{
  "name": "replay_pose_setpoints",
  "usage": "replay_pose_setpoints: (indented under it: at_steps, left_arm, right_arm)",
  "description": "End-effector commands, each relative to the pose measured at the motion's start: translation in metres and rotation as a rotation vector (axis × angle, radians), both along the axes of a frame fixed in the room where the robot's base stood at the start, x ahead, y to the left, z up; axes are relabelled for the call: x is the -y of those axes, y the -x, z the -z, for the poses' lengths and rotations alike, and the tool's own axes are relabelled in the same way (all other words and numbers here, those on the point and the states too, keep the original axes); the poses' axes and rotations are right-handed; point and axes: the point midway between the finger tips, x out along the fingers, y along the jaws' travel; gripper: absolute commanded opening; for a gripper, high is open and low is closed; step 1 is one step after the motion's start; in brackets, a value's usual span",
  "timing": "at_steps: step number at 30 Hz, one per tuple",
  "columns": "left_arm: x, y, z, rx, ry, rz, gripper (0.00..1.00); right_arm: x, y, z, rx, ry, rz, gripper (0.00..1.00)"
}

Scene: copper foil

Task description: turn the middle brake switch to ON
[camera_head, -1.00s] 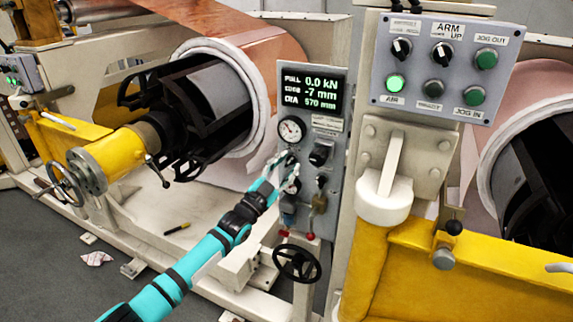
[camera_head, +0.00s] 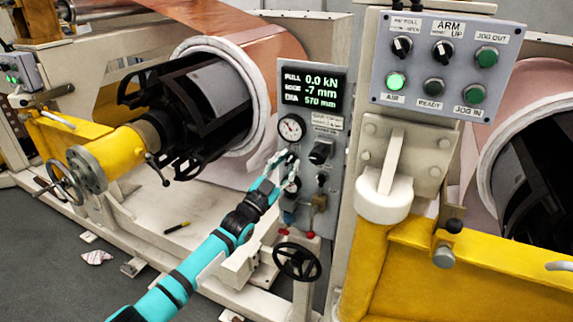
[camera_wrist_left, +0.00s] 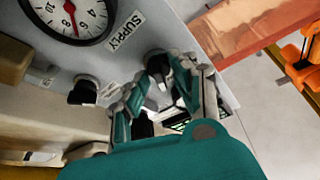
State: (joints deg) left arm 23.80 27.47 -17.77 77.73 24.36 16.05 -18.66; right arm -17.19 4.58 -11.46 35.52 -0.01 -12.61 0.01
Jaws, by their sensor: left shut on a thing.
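The grey control panel (camera_head: 337,112) stands in the middle of the head view, with a display, a round gauge and dark knobs. My left gripper (camera_head: 284,163) is at the panel's left side, just below the gauge. In the left wrist view my left gripper (camera_wrist_left: 160,88) has its two fingers on either side of a black switch knob (camera_wrist_left: 156,62) and is shut on it. The fingers partly hide the knob, and I cannot read its position or label. Another dark knob (camera_wrist_left: 84,92) is apart from the fingers. My right gripper is in neither view.
The gauge (camera_head: 291,128) sits above my gripper, with a large black knob (camera_head: 320,152) to the right. A black handwheel (camera_head: 297,262) is below the panel. A copper foil roll (camera_head: 240,95) on its yellow arm stands left. A button box (camera_head: 447,65) is upper right.

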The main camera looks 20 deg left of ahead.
Motion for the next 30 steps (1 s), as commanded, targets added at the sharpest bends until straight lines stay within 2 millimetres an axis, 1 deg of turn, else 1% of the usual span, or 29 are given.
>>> replay_pose_setpoints:
  at_steps: [11, 21, 30]
  left_arm:
    - [0.002, 0.000, 0.000, -0.011, 0.319, 0.000, 0.00]
    - [0.003, 0.000, -0.001, -0.022, 0.635, 0.000, 0.00]
    - [0.003, 0.000, -0.001, -0.030, 0.845, 0.000, 0.00]
  right_arm:
    - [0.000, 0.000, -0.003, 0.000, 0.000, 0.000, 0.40]
    - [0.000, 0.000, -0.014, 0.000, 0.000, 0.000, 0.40]
    - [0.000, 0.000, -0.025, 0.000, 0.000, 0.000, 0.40]
